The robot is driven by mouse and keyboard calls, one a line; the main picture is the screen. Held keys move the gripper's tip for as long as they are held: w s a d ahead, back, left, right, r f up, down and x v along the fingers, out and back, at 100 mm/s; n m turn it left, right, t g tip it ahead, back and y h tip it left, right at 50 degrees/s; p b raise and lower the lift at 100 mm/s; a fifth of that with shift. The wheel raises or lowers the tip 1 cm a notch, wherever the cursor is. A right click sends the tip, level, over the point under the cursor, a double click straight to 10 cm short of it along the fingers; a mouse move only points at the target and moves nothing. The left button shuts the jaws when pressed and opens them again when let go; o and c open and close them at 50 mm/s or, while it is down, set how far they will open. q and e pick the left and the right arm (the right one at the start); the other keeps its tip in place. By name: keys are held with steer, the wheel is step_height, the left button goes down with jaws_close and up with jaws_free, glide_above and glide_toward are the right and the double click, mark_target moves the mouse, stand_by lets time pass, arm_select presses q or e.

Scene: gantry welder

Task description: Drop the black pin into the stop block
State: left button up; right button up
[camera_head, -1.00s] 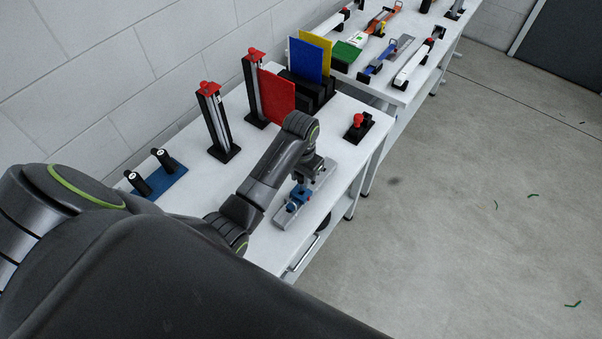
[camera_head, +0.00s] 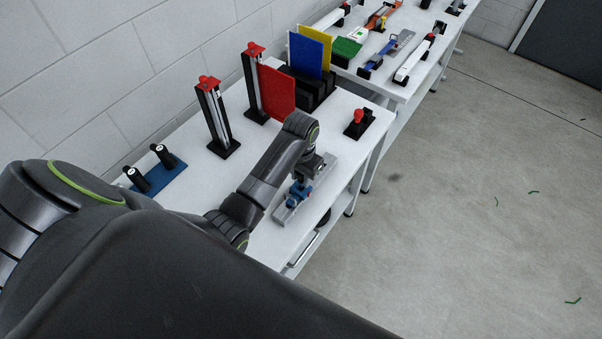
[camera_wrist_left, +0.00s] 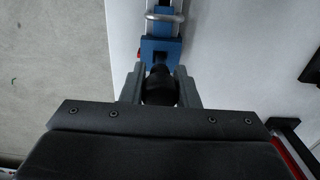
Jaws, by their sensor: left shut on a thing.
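My left gripper (camera_head: 302,180) is shut on the black pin (camera_wrist_left: 160,86), which shows between its two fingers in the left wrist view. The blue stop block (camera_head: 299,195) sits on a grey metal rail (camera_head: 284,213) near the table's right edge. The gripper is right above or against the block. In the left wrist view the blue block (camera_wrist_left: 160,48) is just beyond the pin, and the pin's far end meets or overlaps it. I cannot tell whether the pin is inside the block. My right gripper is not in view.
A red plate (camera_head: 278,92) and two red-topped posts (camera_head: 214,115) stand at the back of the white table (camera_head: 205,178). A blue base (camera_head: 160,178) with two black handles is at left. A red-knobbed black fixture (camera_head: 358,120) stands right of my gripper.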

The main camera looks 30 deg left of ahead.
mark_target(301, 189)
arm_select(q)
steer(key=shift+f+b, duration=0.55)
steer(key=shift+f, duration=1.05)
steer(key=shift+r, duration=0.15)
steer(key=shift+r+p, duration=0.15)
steer(key=shift+p, duration=0.55)
steer(key=shift+f, duration=0.25)
steer(key=shift+f, duration=0.15)
steer(key=shift+r+p, duration=0.3)
steer(key=shift+f, duration=0.25)
